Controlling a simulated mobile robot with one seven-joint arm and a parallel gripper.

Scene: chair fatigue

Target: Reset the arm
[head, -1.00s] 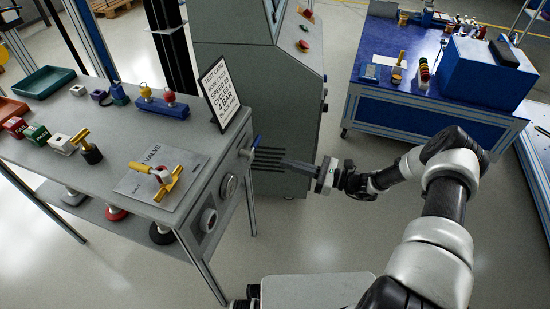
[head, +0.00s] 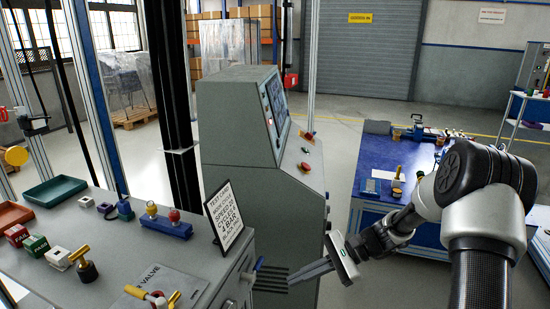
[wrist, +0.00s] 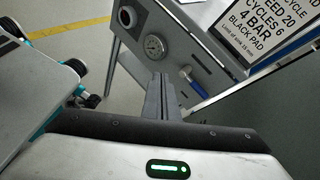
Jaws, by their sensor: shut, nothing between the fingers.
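My gripper (head: 290,278) is in front of the grey bench's right end, its long fingers together and nothing between them. In the wrist view its fingers (wrist: 162,97) are closed side by side and point toward the bench's end panel. That panel carries a round gauge (wrist: 155,46), a dark round knob (wrist: 127,16) and a blue-handled lever (wrist: 195,82). My arm reaches in from the right side of the head view, bent at the elbow. Whether the fingers touch the panel is hard to tell; they appear apart from it in the wrist view.
The grey bench (head: 100,262) holds a text sign (head: 224,216), a green tray (head: 55,190), PASS and FAIL blocks and a yellow-handled valve (head: 152,297). A grey console cabinet (head: 240,135) stands behind. A blue table (head: 372,160) is at the right. Open floor lies toward the shutter.

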